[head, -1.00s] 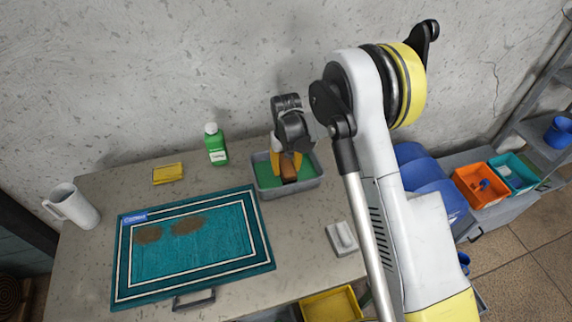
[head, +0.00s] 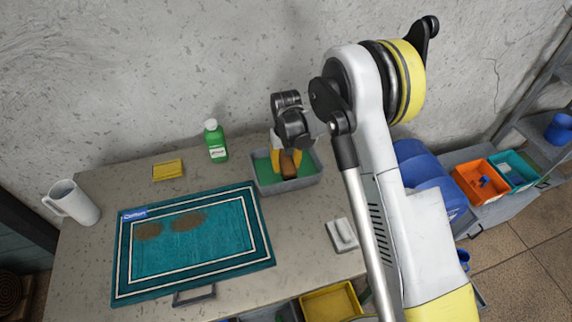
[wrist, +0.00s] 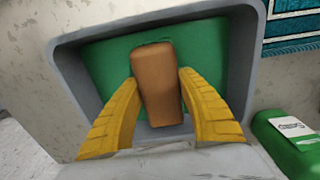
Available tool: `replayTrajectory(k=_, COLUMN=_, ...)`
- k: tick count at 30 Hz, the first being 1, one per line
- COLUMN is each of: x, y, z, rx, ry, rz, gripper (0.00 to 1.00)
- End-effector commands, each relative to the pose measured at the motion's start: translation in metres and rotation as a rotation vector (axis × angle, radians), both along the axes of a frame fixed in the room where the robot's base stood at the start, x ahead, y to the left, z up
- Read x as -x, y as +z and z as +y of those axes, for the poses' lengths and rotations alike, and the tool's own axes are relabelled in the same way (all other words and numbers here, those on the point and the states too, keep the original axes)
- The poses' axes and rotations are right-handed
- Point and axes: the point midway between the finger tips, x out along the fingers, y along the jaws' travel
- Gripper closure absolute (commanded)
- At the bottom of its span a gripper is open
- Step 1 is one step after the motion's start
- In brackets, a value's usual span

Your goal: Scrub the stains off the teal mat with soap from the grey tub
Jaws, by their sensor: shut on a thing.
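The teal mat (head: 225,245) lies flat on the grey table, with white border lines and two brown stains (head: 187,221) near its upper left. The grey tub (head: 292,184) stands just right of the mat's upper corner and holds green soap (head: 263,170). My gripper (head: 287,160) points down into the tub, its yellow fingers shut on a brown block-like scrubber (head: 290,165). In the wrist view the fingers (wrist: 160,100) flank the brown scrubber (wrist: 158,80) over the green soap (wrist: 210,50). Whether the scrubber's underside touches the soap is hidden.
A green bottle (head: 216,142) stands behind the tub to the left, near a yellow sponge-like block (head: 168,170). A white jug (head: 74,203) is at the left edge. A small grey-white block (head: 342,235) lies right of the mat. Bare table lies around the mat.

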Motion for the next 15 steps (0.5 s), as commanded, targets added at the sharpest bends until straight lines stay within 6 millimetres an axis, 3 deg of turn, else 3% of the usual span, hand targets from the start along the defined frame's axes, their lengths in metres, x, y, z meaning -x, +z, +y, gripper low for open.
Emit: replayTrajectory(k=15, x=0.0, y=0.061, z=0.0, rx=0.0, ry=0.0, rz=0.0, gripper=0.95)
